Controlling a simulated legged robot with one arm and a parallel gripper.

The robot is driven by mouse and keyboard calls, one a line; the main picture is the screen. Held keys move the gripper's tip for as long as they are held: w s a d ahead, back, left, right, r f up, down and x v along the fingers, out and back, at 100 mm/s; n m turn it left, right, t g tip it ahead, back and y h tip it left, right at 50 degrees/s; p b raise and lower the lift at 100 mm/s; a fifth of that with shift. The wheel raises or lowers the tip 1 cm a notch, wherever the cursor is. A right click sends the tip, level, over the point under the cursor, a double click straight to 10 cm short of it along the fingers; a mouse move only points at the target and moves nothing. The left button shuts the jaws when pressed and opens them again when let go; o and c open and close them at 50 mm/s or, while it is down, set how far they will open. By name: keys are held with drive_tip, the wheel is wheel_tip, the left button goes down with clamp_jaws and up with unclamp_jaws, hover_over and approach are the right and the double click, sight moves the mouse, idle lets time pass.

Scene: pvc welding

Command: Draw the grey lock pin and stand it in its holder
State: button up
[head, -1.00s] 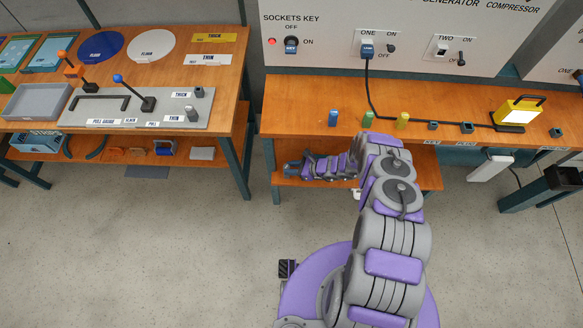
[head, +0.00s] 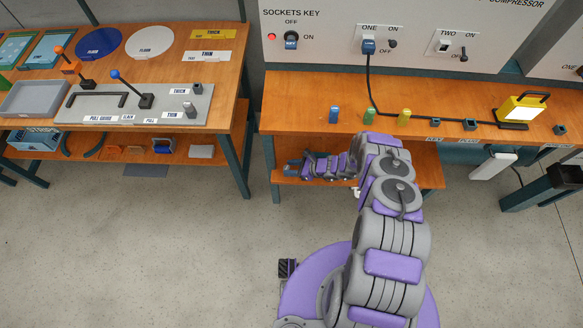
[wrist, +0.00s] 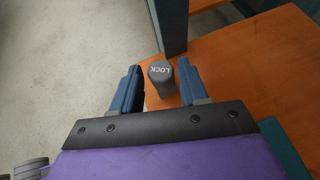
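The grey lock pin (wrist: 162,75), a short cylinder with LOCK on its end face, shows in the wrist view between the two blue fingers of my gripper (wrist: 158,85). A gap shows between the pin and the left finger; the right finger is close beside it, and contact cannot be told. The fingers are apart. In the head view my gripper (head: 291,169) points left, low at the left end of the lower shelf of the right bench; the pin cannot be made out there. I cannot tell which piece is the pin's holder.
The left bench (head: 222,75) carries a grey plate (head: 185,113) with levers and small grey pieces. On the right bench (head: 290,108) stand blue, green and yellow pieces and a yellow lamp (head: 520,107). A bench leg (wrist: 170,28) rises near the pin. Open floor lies between the benches.

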drive_tip(key=shift+o, duration=1.3)
drive_tip(key=p+v, duration=0.3)
drive_tip(key=v, duration=1.4)
drive_tip(key=shift+d, duration=0.2)
